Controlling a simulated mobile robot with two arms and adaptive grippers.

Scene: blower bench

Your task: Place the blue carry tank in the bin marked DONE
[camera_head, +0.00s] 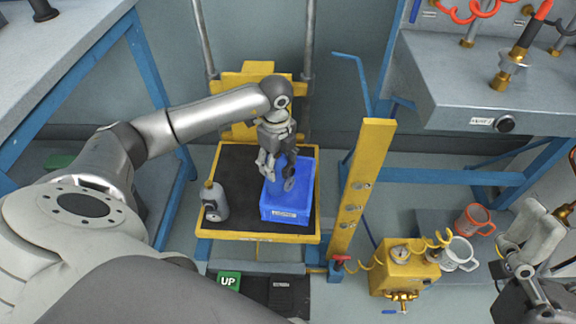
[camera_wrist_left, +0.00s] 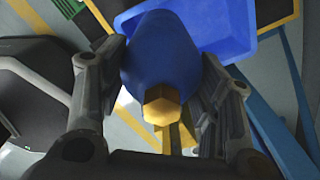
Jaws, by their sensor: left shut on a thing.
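My left gripper (camera_head: 278,171) is over the blue bin (camera_head: 286,212), pointing down. It is shut on the blue carry tank (camera_wrist_left: 155,60), which has a brass hex fitting (camera_wrist_left: 161,104) and sits between the two fingers in the left wrist view. In the head view the tank can hardly be told from the bin of the same blue. The bin stands on the lift platform (camera_head: 236,163); its front label is too small to read. The bin also shows behind the tank in the left wrist view (camera_wrist_left: 232,25). Part of my right arm shows at the right edge; its gripper (camera_head: 525,271) is unclear.
A grey canister (camera_head: 214,203) stands on the platform left of the bin. A yellow post (camera_head: 360,190) rises right of the platform. A grey bench (camera_head: 480,85) and mugs (camera_head: 474,219) are at right.

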